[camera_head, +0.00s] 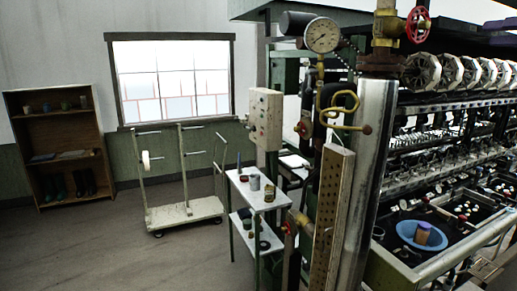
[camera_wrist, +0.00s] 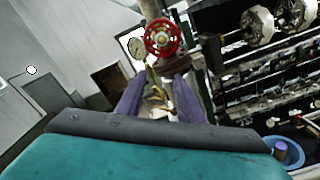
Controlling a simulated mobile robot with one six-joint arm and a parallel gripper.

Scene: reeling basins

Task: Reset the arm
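My gripper (camera_wrist: 159,80) shows in the wrist view as two purple fingers standing apart beyond a dark plate and a teal body. It is open, and I see nothing held between the fingers. Brass piping shows through the gap, behind the fingers. A red valve wheel (camera_wrist: 162,37) appears just above the fingertips; how far off it is I cannot tell. I cannot make out my arm or gripper in the head view.
The reeling machine with its basins (camera_head: 440,268) fills the right; a blue bowl (camera_head: 421,234) sits in it. A steel column (camera_head: 362,185) and pressure gauge (camera_head: 322,35) stand before it. A small shelf table (camera_head: 258,199), white trolley (camera_head: 184,212) and bookcase (camera_head: 60,142) stand left. Floor at lower left is clear.

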